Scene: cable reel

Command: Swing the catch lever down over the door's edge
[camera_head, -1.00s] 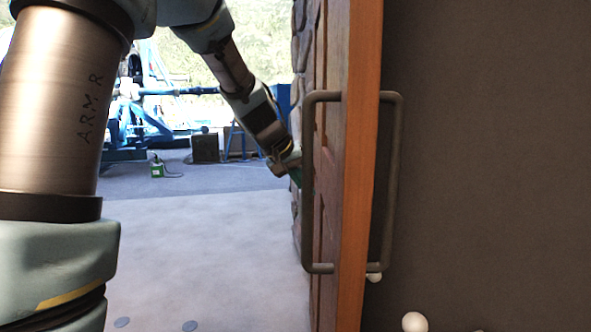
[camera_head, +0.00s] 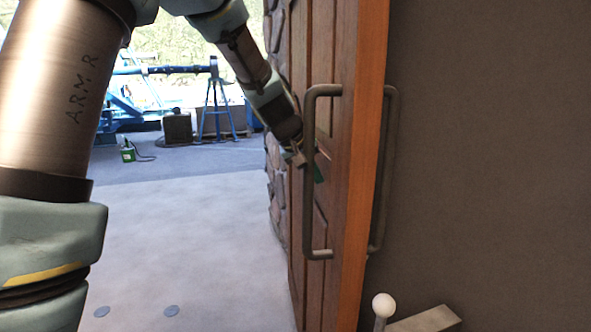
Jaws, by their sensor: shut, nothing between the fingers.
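The wooden door (camera_head: 356,190) stands open with its orange-brown edge toward me. A grey bar handle (camera_head: 308,170) is on its left face, and another (camera_head: 392,140) is on its right side. At the bottom right, a white ball knob (camera_head: 383,306) on a short stem and a pale flat bar (camera_head: 428,320) show near the door's lower edge. They look like parts of the catch lever, but the frame cuts them off. My gripper (camera_head: 302,160) is shut and empty, by the door's left face behind the handle. It is well above and left of the knob. Its fingertips are partly hidden.
A dark plain wall (camera_head: 490,150) fills the right side. A stone wall (camera_head: 277,190) lies beyond the door at left. The pale floor (camera_head: 190,240) left of the door is clear. A blue stand (camera_head: 217,110) and a small green box (camera_head: 128,152) are farther back.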

